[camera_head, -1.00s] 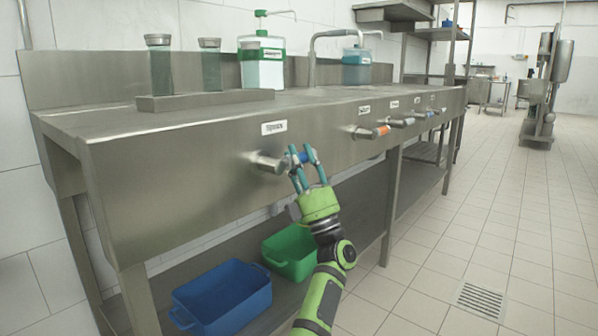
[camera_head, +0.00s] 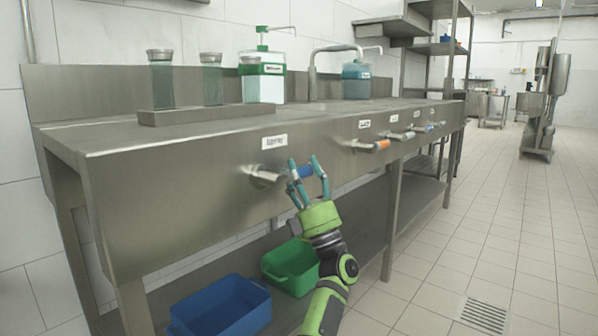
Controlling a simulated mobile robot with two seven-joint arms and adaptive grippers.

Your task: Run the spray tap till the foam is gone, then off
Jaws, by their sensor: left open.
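The spray tap lever (camera_head: 264,176) sticks out of the counter's front panel under a label (camera_head: 274,142) that appears to read "spray". Its blue end (camera_head: 305,171) points right. My left gripper (camera_head: 306,167) is open, with its teal fingers rising from below on either side of the blue end. I cannot tell whether a finger touches it. No foam or running water can be made out. My right gripper is not in view.
Bottles (camera_head: 262,88) and a curved spout (camera_head: 312,72) stand on the counter (camera_head: 100,135). Blue (camera_head: 222,308) and green (camera_head: 292,268) bins sit below.

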